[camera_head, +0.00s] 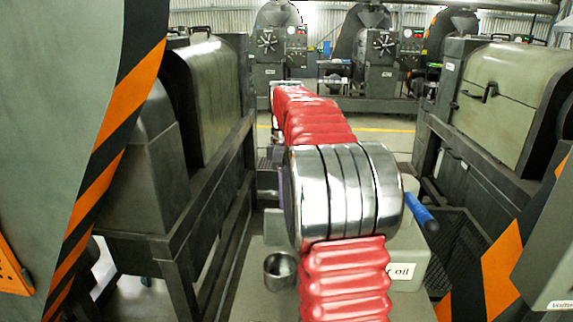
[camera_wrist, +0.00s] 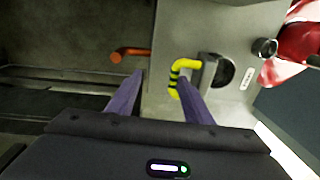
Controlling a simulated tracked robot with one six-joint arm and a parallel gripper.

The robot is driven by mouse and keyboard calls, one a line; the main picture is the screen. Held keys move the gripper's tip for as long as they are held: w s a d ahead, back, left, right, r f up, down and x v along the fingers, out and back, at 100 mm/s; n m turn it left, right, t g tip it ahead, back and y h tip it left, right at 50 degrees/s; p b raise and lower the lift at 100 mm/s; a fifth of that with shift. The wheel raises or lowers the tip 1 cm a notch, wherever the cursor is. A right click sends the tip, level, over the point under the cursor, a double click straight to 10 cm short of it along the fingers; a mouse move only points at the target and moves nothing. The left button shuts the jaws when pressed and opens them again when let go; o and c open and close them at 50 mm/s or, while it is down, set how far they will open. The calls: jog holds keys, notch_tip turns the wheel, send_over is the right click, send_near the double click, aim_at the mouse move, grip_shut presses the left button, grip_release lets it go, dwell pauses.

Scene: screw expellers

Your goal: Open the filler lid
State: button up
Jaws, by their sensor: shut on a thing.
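In the wrist view, a hooked yellow-and-black handle (camera_wrist: 184,68) stands out from a grey panel (camera_wrist: 235,100). My gripper (camera_wrist: 162,76) has two purple fingers and is shut on this handle, with the right finger close against its lower part. A dark round opening or disc (camera_wrist: 227,72) sits in the panel just right of the handle, beside a grey block (camera_wrist: 208,68). I cannot tell which part is the filler lid. In the head view, my red-sleeved arm with its metal rings hides most of the gripper and its surroundings.
In the head view, a metal cup (camera_head: 280,268) and a blue handle (camera_head: 421,212) flank my arm. Machines stand close on both sides.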

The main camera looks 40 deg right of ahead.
notch_tip(320, 180, up, 10)
jog(key=shift+w+d+r, duration=0.15)
jog(key=shift+w+d, duration=0.1)
jog(key=shift+d, duration=0.1)
dwell(0.7)
jog(key=s+a+f+m+t+h, duration=0.15)
jog(key=s+a, duration=0.25)
jog(key=a, duration=0.5)
jog(key=s+a+f+m+t, duration=0.1)
jog(key=s+a+m+t, duration=0.2)
jog(key=a, duration=0.7)
jog(key=s+a+f+m+t, duration=0.2)
jog(key=s+a+f+m, duration=0.3)
jog(key=s+a+f, duration=0.5)
jog(key=s+f+y, duration=0.1)
jog(key=s+f, duration=0.1)
jog(key=s, duration=0.1)
jog(key=shift+s+a+f, duration=0.2)
jog(key=shift+s+f, duration=0.1)
jog(key=shift+s, duration=0.05)
jog(key=shift+d, duration=0.1)
